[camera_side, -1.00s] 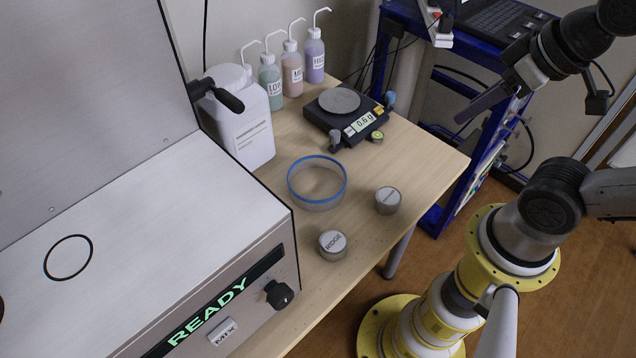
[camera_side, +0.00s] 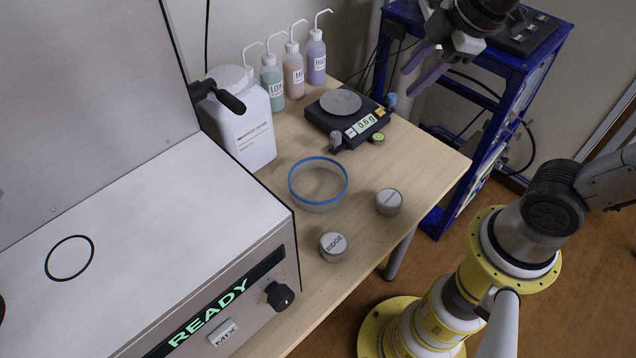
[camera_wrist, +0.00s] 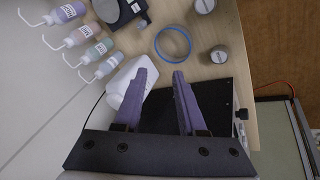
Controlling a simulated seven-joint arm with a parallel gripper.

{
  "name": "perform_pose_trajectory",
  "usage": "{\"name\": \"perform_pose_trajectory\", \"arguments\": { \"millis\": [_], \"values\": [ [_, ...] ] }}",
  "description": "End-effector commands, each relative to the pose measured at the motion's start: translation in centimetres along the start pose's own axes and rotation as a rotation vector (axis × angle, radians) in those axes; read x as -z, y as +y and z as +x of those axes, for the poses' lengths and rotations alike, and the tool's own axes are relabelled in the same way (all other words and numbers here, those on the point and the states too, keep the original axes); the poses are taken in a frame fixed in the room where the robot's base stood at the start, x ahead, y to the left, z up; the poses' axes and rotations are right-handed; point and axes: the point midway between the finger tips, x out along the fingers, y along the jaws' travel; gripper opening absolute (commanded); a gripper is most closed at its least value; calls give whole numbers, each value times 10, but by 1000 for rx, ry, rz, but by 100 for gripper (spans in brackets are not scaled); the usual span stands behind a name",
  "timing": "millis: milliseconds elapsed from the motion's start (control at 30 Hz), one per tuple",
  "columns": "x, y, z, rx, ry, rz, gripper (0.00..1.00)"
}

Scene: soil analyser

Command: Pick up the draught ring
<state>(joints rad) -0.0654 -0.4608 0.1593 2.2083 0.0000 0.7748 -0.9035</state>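The draught ring, a clear round wall with a blue rim (camera_side: 318,206), stands on the wooden table between the white jug and two small tins. It also shows in the wrist view as a blue circle (camera_wrist: 158,46) beyond my fingertips. My gripper (camera_side: 410,81) is high up, to the right of the balance and well above the table. Its two dark purple fingers are apart with nothing between them, as the wrist view (camera_wrist: 163,72) shows. The gripper does not touch the ring.
A tin marked RIDGE (camera_side: 333,246) and another tin (camera_side: 389,202) stand close to the ring. The balance (camera_side: 325,120) is behind it, the white jug (camera_side: 240,130) at left. The large analyser (camera_side: 190,240) fills the left. A blue cart (camera_side: 470,75) stands behind the table.

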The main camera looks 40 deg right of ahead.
Motion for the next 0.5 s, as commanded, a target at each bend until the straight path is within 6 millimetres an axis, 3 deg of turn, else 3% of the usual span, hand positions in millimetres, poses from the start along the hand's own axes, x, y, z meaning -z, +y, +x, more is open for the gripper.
{"name": "perform_pose_trajectory", "arguments": {
  "millis": [100, 233, 400, 500],
  "values": [
    [26, 9, 47, 91, -36, -234, 40],
    [47, 6, 102, 193, -65, -440, 40],
    [57, -18, 167, 328, -110, -572, 40],
    [55, -34, 191, 389, -139, -593, 40]
  ]
}}
